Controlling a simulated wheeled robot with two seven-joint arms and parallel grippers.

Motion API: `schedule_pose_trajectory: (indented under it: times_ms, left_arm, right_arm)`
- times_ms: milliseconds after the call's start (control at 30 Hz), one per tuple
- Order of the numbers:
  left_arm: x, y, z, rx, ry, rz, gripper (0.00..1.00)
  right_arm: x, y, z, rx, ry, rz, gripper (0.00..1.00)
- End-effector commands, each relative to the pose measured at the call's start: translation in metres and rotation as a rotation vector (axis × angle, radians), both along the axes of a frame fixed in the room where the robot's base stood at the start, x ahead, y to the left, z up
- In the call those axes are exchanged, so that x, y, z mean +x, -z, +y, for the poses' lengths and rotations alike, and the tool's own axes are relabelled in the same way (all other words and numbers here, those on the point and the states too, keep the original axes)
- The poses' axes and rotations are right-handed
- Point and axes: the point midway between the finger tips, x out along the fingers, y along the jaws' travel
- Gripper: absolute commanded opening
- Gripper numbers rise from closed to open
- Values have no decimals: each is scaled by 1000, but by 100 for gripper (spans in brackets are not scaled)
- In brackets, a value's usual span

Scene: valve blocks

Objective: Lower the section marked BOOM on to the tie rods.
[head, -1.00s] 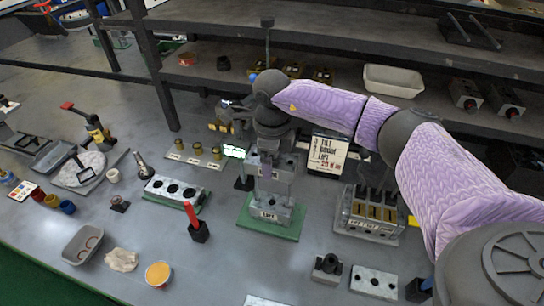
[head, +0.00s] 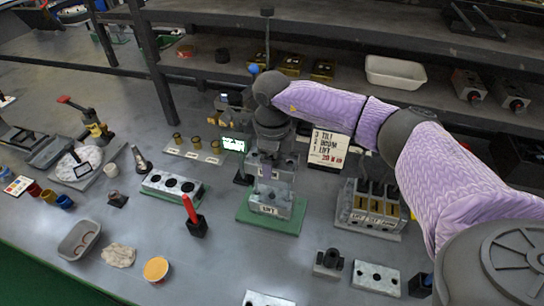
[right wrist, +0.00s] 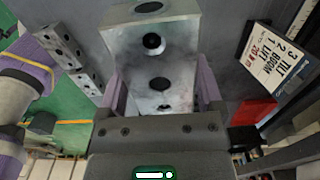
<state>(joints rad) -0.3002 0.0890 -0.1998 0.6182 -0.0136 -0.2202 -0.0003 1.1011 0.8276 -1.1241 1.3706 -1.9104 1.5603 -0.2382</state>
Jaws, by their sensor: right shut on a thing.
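My right gripper (head: 272,168) is shut on a grey metal valve section (head: 288,163), directly above the lower stack. The section also shows in the right wrist view (right wrist: 160,65), between my purple fingers, with dark round ports on its face. I cannot read a mark on it. Below is the section marked LIFT (head: 268,210), on a green base (head: 290,222). Whether the held section touches the one below, and how it sits on the tie rods, is hidden. My left gripper is not in view.
A sign (head: 327,147) listing TILT, BOOM and LIFT stands just right of the gripper. A valve block with several slots (head: 370,210) stands to the right. A red-handled tool (head: 194,216) and a three-port block (head: 172,186) are left.

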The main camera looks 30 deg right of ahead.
Motion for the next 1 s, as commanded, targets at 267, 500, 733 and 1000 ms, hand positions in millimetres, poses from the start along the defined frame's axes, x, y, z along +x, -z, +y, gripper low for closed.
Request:
schedule_pose_trajectory:
  times_ms: [267,500,733,1000]
  left_arm:
    - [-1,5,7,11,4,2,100]
    - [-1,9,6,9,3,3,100]
    - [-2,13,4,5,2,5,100]
    - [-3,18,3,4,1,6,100]
  right_arm:
    - [0,7,0,0,0,0,0]
    - [0,13,0,0,0,0,0]
    - [0,19,0,0,0,0,0]
    - [0,25,0,1,0,-1,0]
